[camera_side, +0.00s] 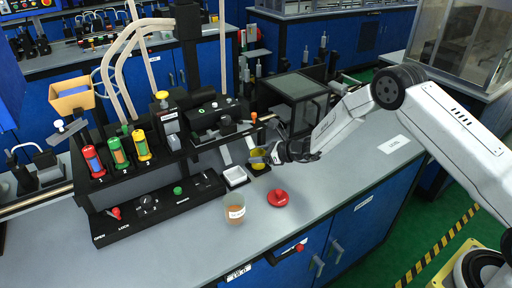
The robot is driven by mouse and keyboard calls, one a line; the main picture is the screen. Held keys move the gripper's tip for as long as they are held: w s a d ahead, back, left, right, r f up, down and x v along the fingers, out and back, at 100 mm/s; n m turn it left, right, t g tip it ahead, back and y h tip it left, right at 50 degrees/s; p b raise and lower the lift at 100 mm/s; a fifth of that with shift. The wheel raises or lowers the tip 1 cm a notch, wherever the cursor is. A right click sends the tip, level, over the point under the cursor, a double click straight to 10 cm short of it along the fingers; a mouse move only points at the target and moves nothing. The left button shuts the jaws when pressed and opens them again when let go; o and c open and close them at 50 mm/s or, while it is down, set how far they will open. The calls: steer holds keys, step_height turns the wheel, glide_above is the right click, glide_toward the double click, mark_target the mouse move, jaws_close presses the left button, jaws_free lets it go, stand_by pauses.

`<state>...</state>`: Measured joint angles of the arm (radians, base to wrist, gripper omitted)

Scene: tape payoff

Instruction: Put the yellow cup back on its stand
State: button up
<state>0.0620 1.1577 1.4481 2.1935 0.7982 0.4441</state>
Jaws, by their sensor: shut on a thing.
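The yellow cup (257,160) is small in the side view, at the right end of the black apparatus. My gripper (268,155) reaches in from the right and is shut on the cup, hiding part of it. A dark square base (258,171) shows directly under the cup and looks like its stand. I cannot tell whether the cup touches it or is held just above it.
In front are a clear cup with brownish contents (235,212) and a red round knob-like piece (278,198). The grey bench (345,180) is clear to the right.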

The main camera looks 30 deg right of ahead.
steer(key=shift+f, duration=0.6)
stand_by(0.6)
steer(key=o, duration=0.9)
steer(key=shift+o, duration=0.2)
steer(key=shift+d, duration=0.1)
steer(key=shift+v, duration=5.45)
